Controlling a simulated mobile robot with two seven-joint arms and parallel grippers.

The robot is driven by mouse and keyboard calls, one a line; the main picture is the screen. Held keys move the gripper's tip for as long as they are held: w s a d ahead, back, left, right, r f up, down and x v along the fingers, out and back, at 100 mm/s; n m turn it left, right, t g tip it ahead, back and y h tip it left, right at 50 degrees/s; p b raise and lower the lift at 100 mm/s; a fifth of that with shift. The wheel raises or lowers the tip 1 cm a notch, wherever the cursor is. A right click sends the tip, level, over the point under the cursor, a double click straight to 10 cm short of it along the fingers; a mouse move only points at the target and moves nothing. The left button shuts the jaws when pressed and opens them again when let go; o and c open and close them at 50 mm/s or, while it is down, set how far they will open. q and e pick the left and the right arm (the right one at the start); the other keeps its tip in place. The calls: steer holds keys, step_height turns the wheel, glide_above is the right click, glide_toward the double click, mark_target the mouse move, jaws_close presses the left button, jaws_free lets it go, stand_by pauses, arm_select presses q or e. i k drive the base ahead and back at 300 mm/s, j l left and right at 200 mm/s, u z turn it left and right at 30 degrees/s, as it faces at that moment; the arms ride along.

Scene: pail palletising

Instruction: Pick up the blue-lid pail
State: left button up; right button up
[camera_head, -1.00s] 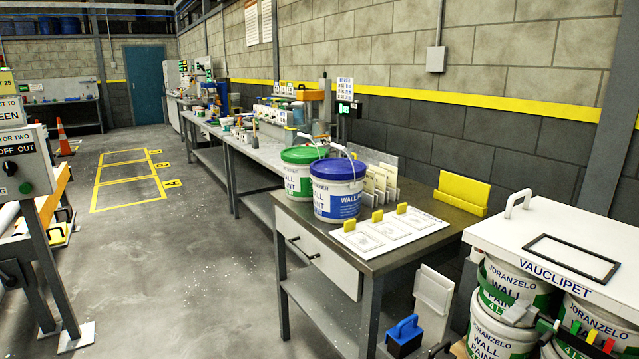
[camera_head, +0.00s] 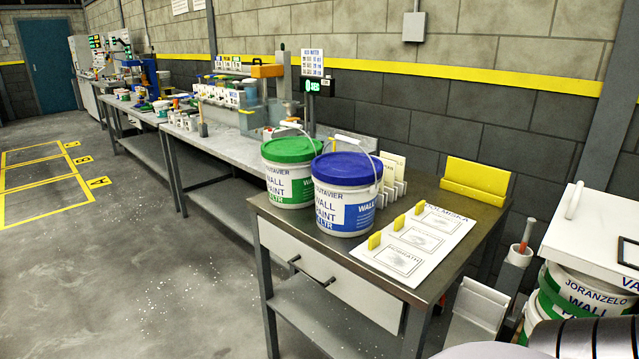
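The blue-lid pail (camera_head: 343,205) stands upright on the near end of a metal-topped table. It is white with a blue label band, a blue lid and a raised wire handle with a white grip. A green-lid pail (camera_head: 286,183) stands close behind it to the left, and the blue-lid pail partly overlaps it in the view. Neither of my grippers is in view. Pale and dark ribbed rounded parts at the bottom right look like my own arm.
The table (camera_head: 452,268) has a white card with yellow clips (camera_head: 418,243) right of the pails, upright white cards (camera_head: 391,178) behind, and a yellow holder (camera_head: 474,181). More stacked pails (camera_head: 571,290) stand at lower right under a white board. The floor (camera_head: 130,270) at left is open.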

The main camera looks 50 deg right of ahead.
mark_target(346, 184)
steer(key=i, duration=1.2)
steer(key=i+z, duration=0.1)
steer(key=i, duration=0.45)
steer(key=i+j+z, duration=0.1)
steer(key=i, duration=0.45)
steer(key=z, duration=2.55)
